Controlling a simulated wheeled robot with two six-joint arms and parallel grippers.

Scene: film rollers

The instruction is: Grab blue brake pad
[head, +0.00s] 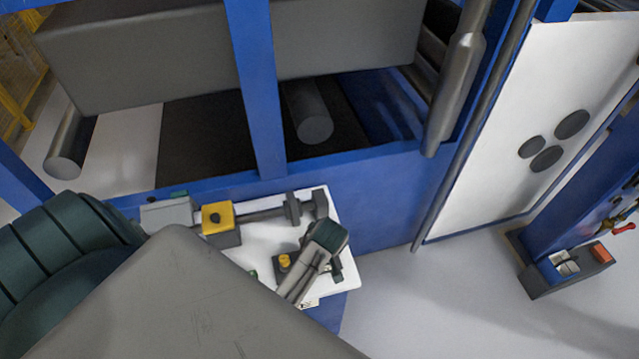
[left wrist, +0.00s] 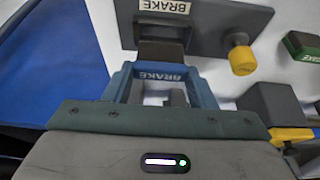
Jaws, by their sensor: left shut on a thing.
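The blue brake pad (left wrist: 160,72), a small frame-like piece marked BRAKE, is between the fingers of my left gripper (left wrist: 163,97) in the left wrist view. The fingers are shut on it. It lies against the dark block of a grey holder (left wrist: 208,25), which also carries a BRAKE label; I cannot tell whether the two touch. In the head view my left gripper (head: 328,240) is over the right part of the white work surface (head: 262,238) and hides the pad. My right gripper is not in view.
A yellow knob (left wrist: 241,58) stands on the holder. A green brake pad (left wrist: 303,46) lies to its right. A yellow-topped block (head: 220,222) and a shaft (head: 260,214) lie at the back of the surface. A blue machine frame (head: 390,190) rises behind.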

